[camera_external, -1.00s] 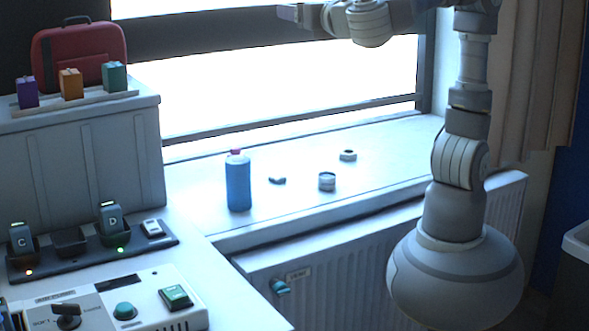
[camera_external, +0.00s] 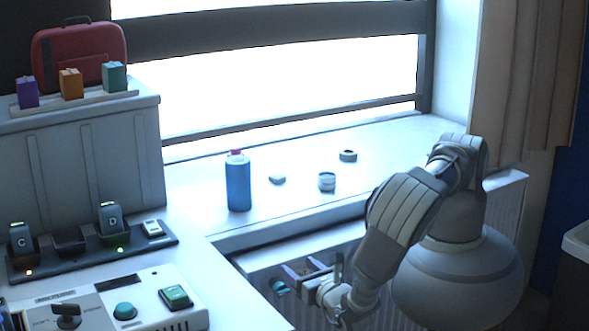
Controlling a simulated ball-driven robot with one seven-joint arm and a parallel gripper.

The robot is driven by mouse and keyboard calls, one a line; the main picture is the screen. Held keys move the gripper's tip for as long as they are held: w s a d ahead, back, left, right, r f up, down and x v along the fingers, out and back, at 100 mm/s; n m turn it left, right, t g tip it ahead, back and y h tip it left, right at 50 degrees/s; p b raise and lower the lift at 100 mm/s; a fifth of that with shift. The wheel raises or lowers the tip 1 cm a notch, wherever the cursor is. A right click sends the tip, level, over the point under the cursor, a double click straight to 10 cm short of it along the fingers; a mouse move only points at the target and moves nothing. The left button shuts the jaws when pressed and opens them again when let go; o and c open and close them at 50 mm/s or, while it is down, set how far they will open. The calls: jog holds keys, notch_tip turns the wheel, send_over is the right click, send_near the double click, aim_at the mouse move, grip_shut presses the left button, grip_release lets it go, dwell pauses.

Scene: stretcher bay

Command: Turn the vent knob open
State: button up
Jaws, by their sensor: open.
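The vent knob (camera_external: 279,287) is a small teal knob on the front of the white radiator, below the window sill. My gripper (camera_external: 300,273) is open at the radiator front, just to the right of the knob and close to it in the picture. Its fingers cover the small label beside the knob. I cannot tell whether a finger touches the knob. The knob's turned position is too small to make out.
The window sill (camera_external: 400,150) above holds a blue bottle (camera_external: 238,185) and several small items. At left, a counter carries a control panel (camera_external: 95,305) and a charger strip (camera_external: 75,262) with devices. A curtain (camera_external: 525,80) hangs at right.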

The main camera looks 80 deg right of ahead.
send_near(285, 292)
jog(key=x, duration=0.3)
jog(key=b+x, duration=0.1)
jog(key=x, duration=0.6)
jog(key=shift+w+d+f, duration=0.1)
jog(key=shift+w+d, duration=0.05)
jog(key=c, duration=1)
